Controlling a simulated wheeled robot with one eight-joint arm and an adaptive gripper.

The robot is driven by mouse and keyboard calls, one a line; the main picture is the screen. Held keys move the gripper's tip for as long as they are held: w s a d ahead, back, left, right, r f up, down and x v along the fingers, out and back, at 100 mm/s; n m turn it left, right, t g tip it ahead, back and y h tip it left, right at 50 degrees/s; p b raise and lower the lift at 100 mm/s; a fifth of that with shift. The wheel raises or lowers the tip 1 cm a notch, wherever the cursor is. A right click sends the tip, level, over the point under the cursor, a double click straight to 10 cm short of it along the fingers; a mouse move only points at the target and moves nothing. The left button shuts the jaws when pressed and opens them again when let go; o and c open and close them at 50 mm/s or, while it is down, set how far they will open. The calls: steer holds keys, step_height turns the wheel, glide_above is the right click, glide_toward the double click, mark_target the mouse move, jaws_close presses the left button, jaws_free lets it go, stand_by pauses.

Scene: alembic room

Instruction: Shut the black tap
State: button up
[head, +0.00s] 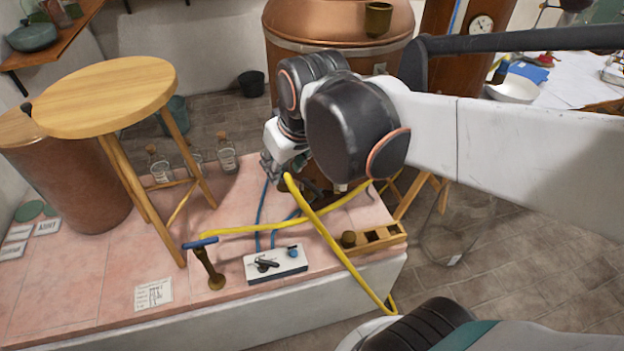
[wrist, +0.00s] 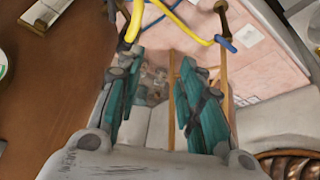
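A small white block (head: 285,264) lies on the pink tiled surface in the head view. It bears a black lever-like part (head: 266,264), which looks like the black tap, and a blue knob (head: 292,252). I cannot tell the tap's exact setting. My gripper (head: 270,168) is at the far side of the tiled platform, well behind the block and apart from it. In the wrist view my gripper (wrist: 158,62) has its two teal-padded fingers spread, with nothing clearly held between them. I cannot make out the black tap in the wrist view.
A yellow hose (head: 325,238) and blue hoses (head: 260,215) run between my gripper and the block. A blue-handled brass post (head: 209,268) stands left of the block, a wooden rack (head: 375,240) right. A wooden stool (head: 108,95) and glass bottles (head: 227,160) stand further left.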

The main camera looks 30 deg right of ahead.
steer(key=w+d+g+p, duration=0.1)
steer(key=w+d, duration=0.1)
steer(key=w, duration=0.4)
steer(key=g+p, duration=0.2)
steer(key=g, duration=0.2)
glide_toward(316, 189)
step_height(316, 189, down, 8)
steer(key=b, duration=0.5)
steer(key=shift+f, duration=0.25)
steer(key=shift+c, duration=0.6)
jaws_close()
